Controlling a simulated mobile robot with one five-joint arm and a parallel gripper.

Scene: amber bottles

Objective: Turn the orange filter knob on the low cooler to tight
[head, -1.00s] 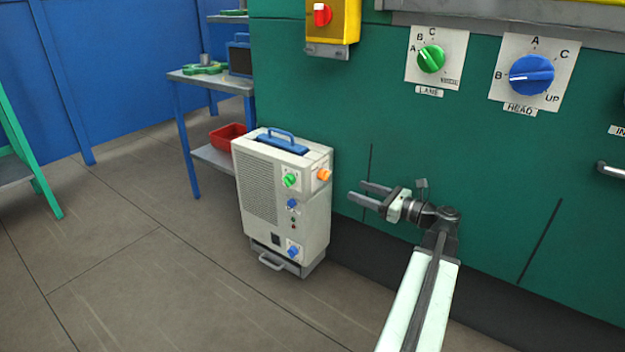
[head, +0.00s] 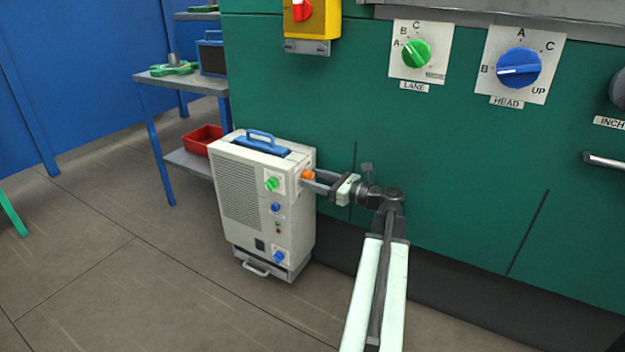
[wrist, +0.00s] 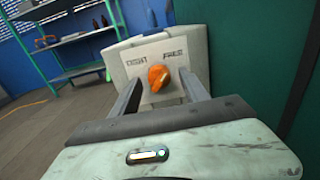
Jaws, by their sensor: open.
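The low cooler (head: 262,215) is a pale box with a blue handle, standing on the floor against the green machine. Its orange filter knob (head: 307,175) sits on the right side near the top. In the wrist view the orange knob (wrist: 159,78) is on a pale plate (wrist: 181,52) marked TIGHT on the left and FREE on the right. A light mark on the knob points to the right. My gripper (head: 316,181) is open, with one finger on each side of the knob. I cannot tell whether the fingers touch it.
The green machine wall (head: 450,180) runs close along my arm, with a green LANE knob (head: 416,53) and a blue HEAD knob (head: 518,68). A blue-legged table (head: 185,82) with a red bin (head: 203,138) stands behind the cooler.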

